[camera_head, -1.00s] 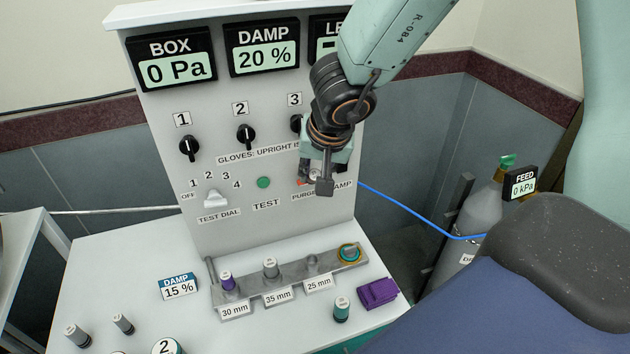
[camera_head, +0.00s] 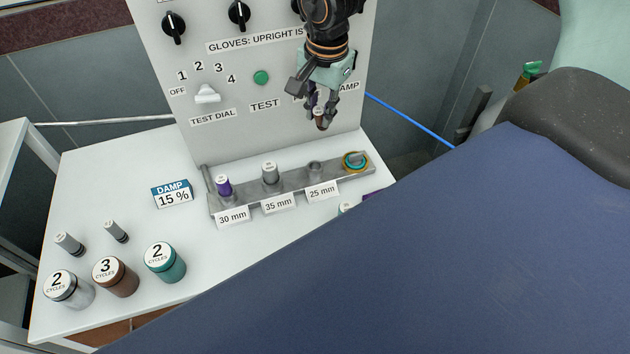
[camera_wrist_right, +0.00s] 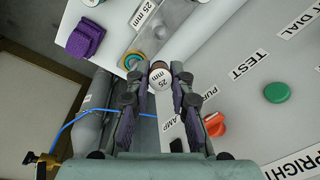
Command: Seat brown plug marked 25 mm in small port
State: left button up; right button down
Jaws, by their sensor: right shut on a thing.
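My right gripper (camera_head: 318,112) is shut on the brown plug (camera_head: 321,122) and holds it in the air in front of the panel, above the rail. In the right wrist view the plug (camera_wrist_right: 159,77) sits between the fingertips, its white cap reading 25 mm. The small port (camera_head: 315,167), an empty grey collar, is on the grey rail (camera_head: 335,177) behind the 25 mm label (camera_head: 322,191). The plug is apart from it, above and slightly right in the head view. My left gripper is not in view.
The rail also bears a purple plug (camera_head: 223,186) at 30 mm, a grey plug (camera_head: 270,173) at 35 mm and a ringed fitting (camera_head: 355,161). Several loose plugs and jars stand at the table's left.

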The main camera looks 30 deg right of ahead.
aim_at(319, 128)
jog(key=f+m, duration=0.1)
jog(key=m+b, duration=0.1)
jog(key=f+m, duration=0.1)
jog(key=m, duration=0.1)
jog(key=shift+w+d+f, duration=0.1)
jog(key=shift+w+f, duration=0.15)
jog(key=shift+f, duration=0.05)
jog(key=m, duration=0.1)
jog(key=f+m+b, duration=0.1)
jog(key=m, duration=0.1)
jog(key=shift+w+f+m, duration=0.15)
jog(key=shift+m, duration=0.15)
jog(key=m, duration=0.1)
jog(key=f+m+b, duration=0.1)
jog(key=m, duration=0.1)
jog(key=shift+w+d, duration=0.1)
jog(key=shift+w, duration=0.05)
jog(key=m, duration=0.3)
jog(key=f+m+b, duration=0.1)
jog(key=shift+w+m, duration=0.25)
jog(key=shift+m, duration=0.15)
jog(key=m+h, duration=0.1)
jog(key=m, duration=0.4)
jog(key=m+h, duration=0.1)
jog(key=m, duration=0.5)
jog(key=w+m+t, duration=0.1)
jog(key=m, duration=0.5)
jog(key=shift+r+h, duration=0.1)
jog(key=shift+h, duration=0.3)
